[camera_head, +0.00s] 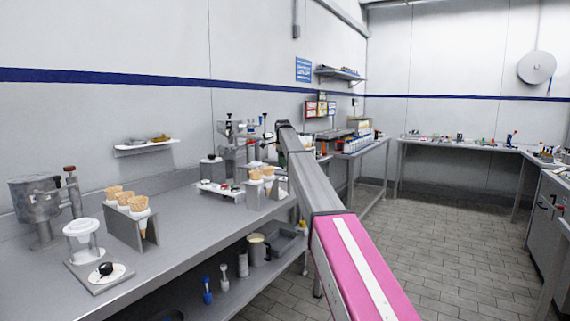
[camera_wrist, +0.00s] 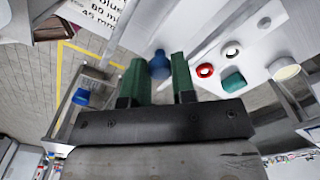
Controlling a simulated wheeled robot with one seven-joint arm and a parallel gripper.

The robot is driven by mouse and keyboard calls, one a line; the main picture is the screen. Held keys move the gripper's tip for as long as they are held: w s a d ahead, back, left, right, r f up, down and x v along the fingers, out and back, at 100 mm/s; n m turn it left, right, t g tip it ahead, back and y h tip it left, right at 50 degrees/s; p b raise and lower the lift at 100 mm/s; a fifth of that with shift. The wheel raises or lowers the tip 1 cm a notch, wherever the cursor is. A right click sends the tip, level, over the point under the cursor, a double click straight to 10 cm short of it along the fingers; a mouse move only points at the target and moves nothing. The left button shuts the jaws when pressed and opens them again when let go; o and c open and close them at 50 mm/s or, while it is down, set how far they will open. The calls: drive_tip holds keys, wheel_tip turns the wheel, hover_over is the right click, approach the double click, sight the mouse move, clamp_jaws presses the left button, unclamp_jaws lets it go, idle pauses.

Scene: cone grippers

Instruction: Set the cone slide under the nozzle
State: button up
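My gripper (camera_wrist: 158,72) shows in the wrist view with its two green fingers apart. A small blue piece (camera_wrist: 160,64) shows between the fingertips; I cannot tell whether they touch it. In the head view my arm hides the gripper. I cannot tell for sure which part is the cone slide or the nozzle. A metal dispenser-like machine (camera_head: 238,138) stands at the bench's far end, partly behind my arm. Near it, a cone stand (camera_head: 256,194) holds waffle cones. A second cone stand (camera_head: 122,228) with several cones is nearer on the bench.
A stand with a white ring (camera_head: 82,228) and a black knob is at the near left, beside a metal pot (camera_head: 36,200). A white panel with a red ring (camera_wrist: 205,70) and a teal piece (camera_wrist: 233,81) is in the wrist view. The tiled floor (camera_head: 450,220) is clear.

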drive_tip(key=o, duration=0.4)
drive_tip(key=shift+s+d, duration=0.1)
drive_tip(key=s+d, duration=0.7)
drive_tip(key=d, duration=0.2)
wheel_tip(320, 180, up, 11)
drive_tip(key=s+f+n, duration=0.1)
drive_tip(key=s+f, duration=0.5)
drive_tip(key=f, duration=0.1)
drive_tip(key=s+d+f+n, duration=0.1)
drive_tip(key=s+f+n, duration=0.1)
drive_tip(key=s+f, duration=0.4)
drive_tip(key=s+d+f+n, duration=0.1)
drive_tip(key=s+f, duration=0.5)
drive_tip(key=f, duration=0.2)
drive_tip(key=shift+s+f+n, duration=0.3)
drive_tip(key=shift+s+n, duration=0.05)
drive_tip(key=shift+n, duration=0.05)
